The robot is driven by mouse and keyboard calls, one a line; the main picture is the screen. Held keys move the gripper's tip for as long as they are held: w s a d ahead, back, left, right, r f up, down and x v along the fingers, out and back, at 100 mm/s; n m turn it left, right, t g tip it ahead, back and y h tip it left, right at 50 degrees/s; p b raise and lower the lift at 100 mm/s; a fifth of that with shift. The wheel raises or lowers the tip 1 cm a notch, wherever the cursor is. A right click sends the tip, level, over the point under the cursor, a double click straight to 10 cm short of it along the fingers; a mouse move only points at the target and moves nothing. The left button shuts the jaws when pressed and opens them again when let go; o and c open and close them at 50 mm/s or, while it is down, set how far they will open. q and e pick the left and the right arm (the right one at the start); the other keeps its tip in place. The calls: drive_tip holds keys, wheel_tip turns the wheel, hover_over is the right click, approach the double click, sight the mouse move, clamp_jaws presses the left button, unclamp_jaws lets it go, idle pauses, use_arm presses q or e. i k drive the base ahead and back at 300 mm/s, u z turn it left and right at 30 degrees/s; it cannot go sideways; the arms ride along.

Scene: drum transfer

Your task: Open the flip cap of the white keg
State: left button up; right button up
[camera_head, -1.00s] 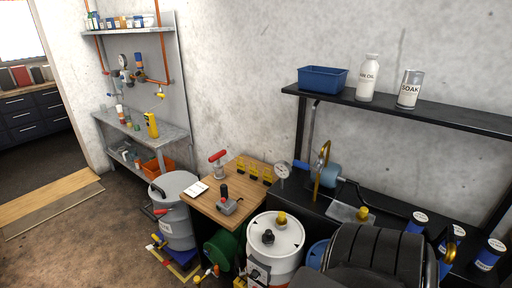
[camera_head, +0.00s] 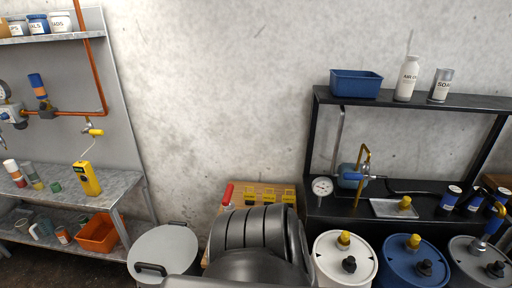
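The white keg (camera_head: 326,253) stands low at the right of centre, seen from above and cut by the bottom edge. Its lid carries a yellow cap (camera_head: 344,239) towards the back and a black cap (camera_head: 349,265) towards the front. Both caps sit on the lid; I cannot tell which is the flip cap. A dark ribbed part of my own body stands left of the keg and hides what is behind it. Neither of my grippers shows in this view.
A blue drum (camera_head: 388,262) and a grey drum (camera_head: 463,272) stand right of the keg. A grey lidded container (camera_head: 165,248) stands at left. The black bench (camera_head: 325,211) is behind the drums, with a gauge (camera_head: 322,187) and shelf (camera_head: 440,102) above.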

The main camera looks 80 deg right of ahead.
sight(348, 264)
drive_tip(key=i, duration=0.95)
drive_tip(key=z, duration=5.5)
